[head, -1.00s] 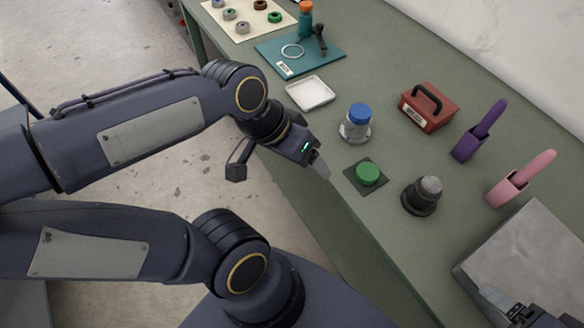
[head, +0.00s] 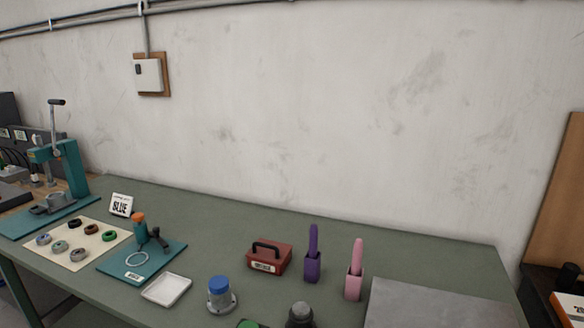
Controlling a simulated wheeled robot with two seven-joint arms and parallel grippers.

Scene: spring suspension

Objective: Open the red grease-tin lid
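The red grease tin (head: 268,261) stands on the green bench. It is a small red box with a black handle on its lid and a white label on its front. The lid looks shut. It stands behind the blue-capped jar and left of the purple holder. Neither of my grippers shows in the head view now.
The green workbench (head: 220,218) runs along a white wall. Near the tin are a blue-capped jar (head: 220,296), a white tray (head: 167,289), a purple holder (head: 313,262), a pink holder (head: 354,279) and a grey plate (head: 430,308). A teal press (head: 68,170) stands far left.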

